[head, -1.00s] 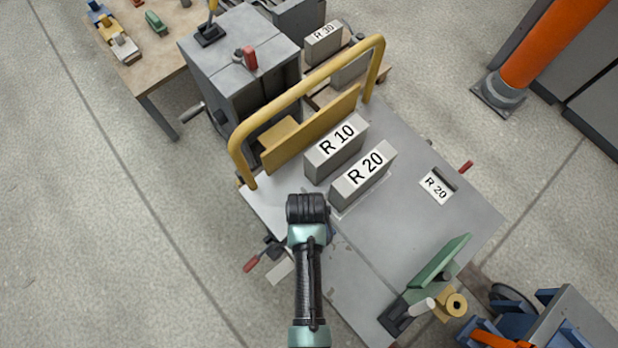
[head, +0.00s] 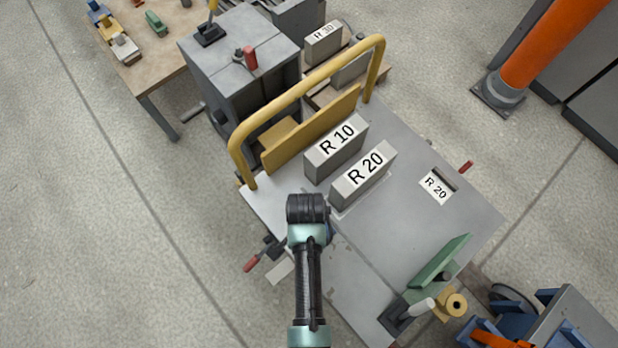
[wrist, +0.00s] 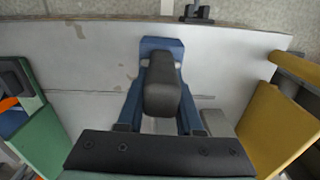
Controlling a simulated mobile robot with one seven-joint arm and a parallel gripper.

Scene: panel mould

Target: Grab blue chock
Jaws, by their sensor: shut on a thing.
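In the wrist view the blue chock (wrist: 160,45) is at the middle, over the pale table top. Its two blue sides spread out toward the camera. My gripper (wrist: 163,88) shows as a dark rounded finger in front of the chock, and it is shut on it. The other finger is hidden. Whether the chock touches the table I cannot tell. In the head view my dark wrist covers the gripper, and only a small dark blue edge (head: 330,233) shows beside it.
Blocks marked R 10 (head: 336,150) and R 20 (head: 364,178) stand close to my wrist on the grey table (head: 410,230). A yellow rail (head: 300,90) runs behind them. A green plate (head: 440,262) stands at the front right. The table's middle right is mostly clear.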

